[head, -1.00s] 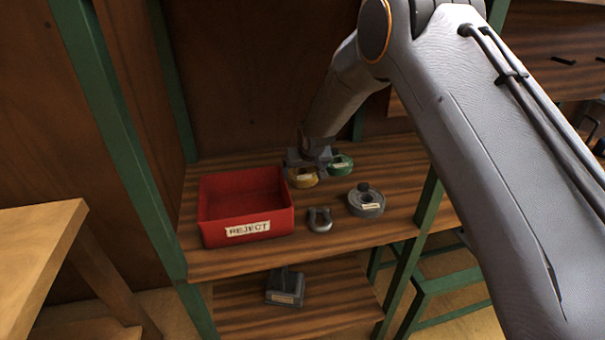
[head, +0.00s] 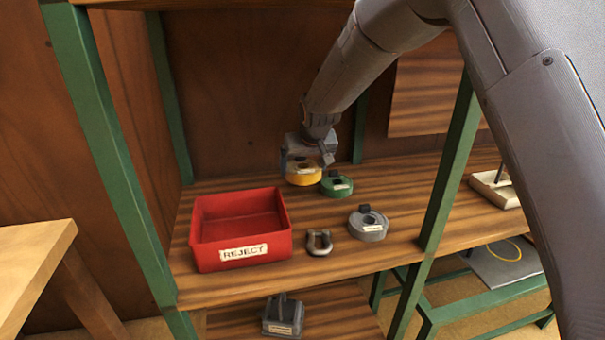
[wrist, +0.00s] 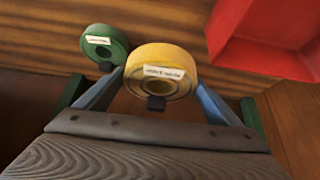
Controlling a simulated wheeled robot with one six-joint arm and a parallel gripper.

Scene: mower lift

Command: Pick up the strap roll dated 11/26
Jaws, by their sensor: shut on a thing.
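My gripper (head: 308,158) is shut on a yellow strap roll (head: 304,175) and holds it above the back of the shelf. In the wrist view the yellow roll (wrist: 165,63) sits between the two blue-grey fingers, with a white label on its face too small to read. A green strap roll (head: 336,185) stands on the shelf just right of it, and it also shows in the wrist view (wrist: 103,43). A grey strap roll (head: 369,225) lies nearer the front right. The date labels are not legible on any roll.
A red bin labelled REJECT (head: 240,232) stands at the left of the wooden shelf (head: 390,262). A grey shackle (head: 319,243) lies right of the bin. Green posts (head: 448,165) bound the shelf. A dark grey tool (head: 284,314) is on the lower shelf.

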